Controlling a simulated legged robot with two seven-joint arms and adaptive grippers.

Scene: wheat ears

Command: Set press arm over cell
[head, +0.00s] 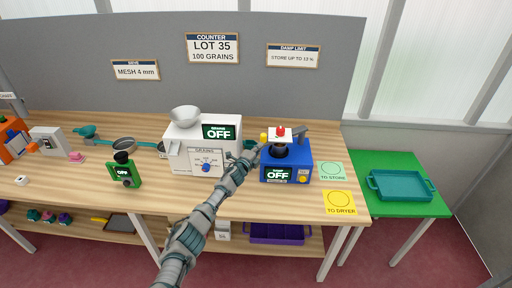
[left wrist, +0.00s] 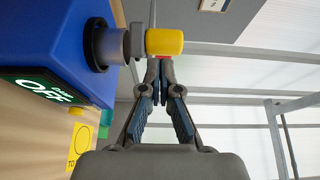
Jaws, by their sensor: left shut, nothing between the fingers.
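The blue damp meter (head: 287,174), its screen reading OFF, stands right of centre on the bench. A dark round cell (head: 279,151) sits on its top. Above the cell shows a white plate with a red knob (head: 281,131), and a yellow grip (head: 263,138) sticks out to the left. A grey arm part (head: 300,132) is at the back right. In the left wrist view the yellow grip (left wrist: 164,41) lies just beyond my left gripper (left wrist: 158,75), which is shut and empty; contact is unclear. My left gripper (head: 256,151) hides part of the meter's left side.
A white grain counter (head: 190,155) with a metal bowl stands close left of my arm. A green OFF box (head: 124,172) is farther left. Green and yellow pads (head: 340,202) lie right of the meter. A teal tray (head: 401,186) is on the green side table.

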